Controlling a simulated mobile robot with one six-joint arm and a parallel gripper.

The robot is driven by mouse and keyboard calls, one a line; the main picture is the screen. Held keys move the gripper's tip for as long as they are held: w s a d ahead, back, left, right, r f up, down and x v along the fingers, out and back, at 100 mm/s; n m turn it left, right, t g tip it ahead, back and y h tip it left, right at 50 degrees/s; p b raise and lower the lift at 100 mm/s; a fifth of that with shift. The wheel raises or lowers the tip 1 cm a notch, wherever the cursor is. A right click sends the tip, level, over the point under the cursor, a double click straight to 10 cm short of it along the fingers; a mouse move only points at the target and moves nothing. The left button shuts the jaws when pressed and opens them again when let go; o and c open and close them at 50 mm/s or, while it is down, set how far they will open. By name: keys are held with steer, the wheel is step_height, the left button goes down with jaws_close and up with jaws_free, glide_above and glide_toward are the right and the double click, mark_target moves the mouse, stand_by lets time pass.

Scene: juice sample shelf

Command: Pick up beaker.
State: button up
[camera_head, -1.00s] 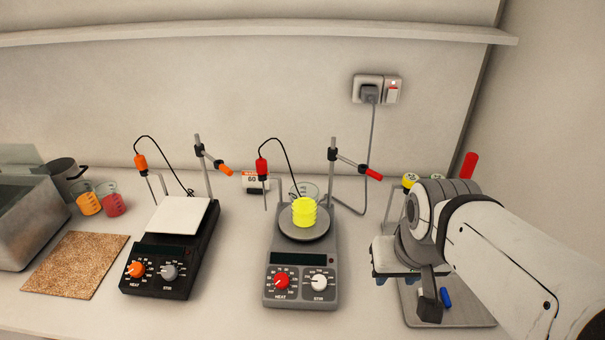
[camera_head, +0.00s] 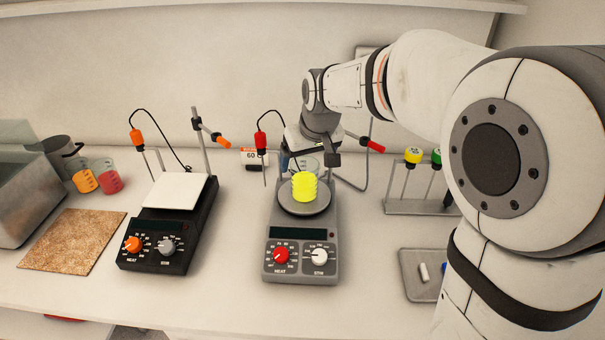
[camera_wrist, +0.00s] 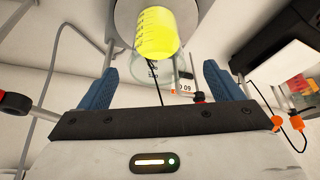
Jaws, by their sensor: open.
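A beaker of bright yellow liquid (camera_head: 305,187) stands upright on the round plate of the grey hotplate; it shows at the top of the wrist view (camera_wrist: 160,32).
The grey hotplate (camera_head: 300,258) carries a stand with a red clamp (camera_head: 376,147) and red probe (camera_head: 261,141) close by. A black hotplate (camera_head: 160,250) stands left, with orange (camera_head: 83,182) and red (camera_head: 109,182) beakers beyond. A vial rack (camera_head: 415,207) stands right.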

mark_target(304, 180)
steer(key=p+x, duration=0.1)
steer(key=x, duration=0.6)
steer(key=shift+d+f, duration=0.15)
steer(key=shift+d, duration=0.05)
steer(key=c, duration=1.2)
